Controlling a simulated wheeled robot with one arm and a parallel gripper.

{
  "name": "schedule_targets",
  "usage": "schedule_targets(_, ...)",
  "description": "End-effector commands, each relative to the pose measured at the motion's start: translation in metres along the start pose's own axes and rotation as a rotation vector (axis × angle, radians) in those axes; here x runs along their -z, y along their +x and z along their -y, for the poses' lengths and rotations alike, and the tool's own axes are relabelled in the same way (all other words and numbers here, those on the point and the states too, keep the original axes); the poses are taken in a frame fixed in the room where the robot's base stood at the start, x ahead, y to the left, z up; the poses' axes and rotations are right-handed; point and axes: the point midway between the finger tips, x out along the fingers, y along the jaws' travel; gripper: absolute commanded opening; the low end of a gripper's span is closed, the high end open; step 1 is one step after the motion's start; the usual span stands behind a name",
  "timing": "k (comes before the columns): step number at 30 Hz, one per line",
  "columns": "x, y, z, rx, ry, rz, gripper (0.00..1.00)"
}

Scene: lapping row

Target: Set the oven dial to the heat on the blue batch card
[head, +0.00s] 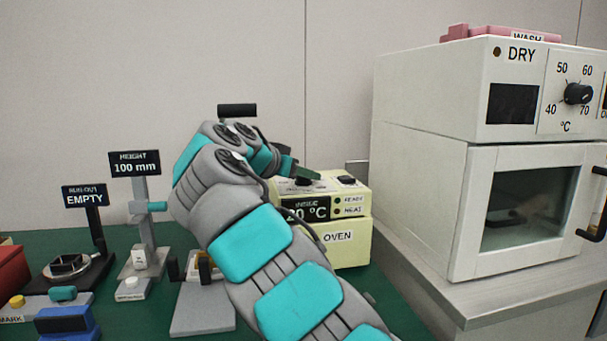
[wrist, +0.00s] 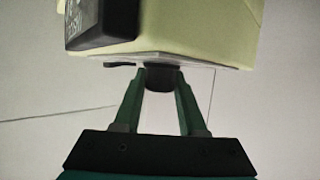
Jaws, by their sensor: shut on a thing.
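The pale yellow oven (head: 345,243) stands at the back of the green bench, labelled OVEN, with an "INSIDE 20 °C" display (head: 307,208) and READY and HEAT lamps. Dark knobs sit on its top; one is the right knob (head: 347,180). My gripper (wrist: 162,80) is shut on a dark knob (wrist: 162,77) beside the oven's pale body (wrist: 165,42) in the wrist view. In the head view my arm partly covers the oven and gripper. The knob's setting cannot be read. I see no blue batch card.
A white DRY cabinet (head: 440,110) stands at right on a grey counter, with its own black dial (head: 578,94) marked 40 to 70 °C. At left are the HEIGHT 100 mm gauge (head: 135,163), the RUN-OUT EMPTY stand (head: 84,196) and a blue block (head: 65,322).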

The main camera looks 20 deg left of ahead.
Motion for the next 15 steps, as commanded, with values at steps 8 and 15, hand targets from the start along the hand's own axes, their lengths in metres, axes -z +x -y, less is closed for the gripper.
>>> schedule_targets(8,0.0004,-0.0003,0.0012,-0.034,0.016,0.000,0.00)
schedule_targets(15,0.0015,-0.0008,0.0000,-0.047,0.020,-0.002,0.00)
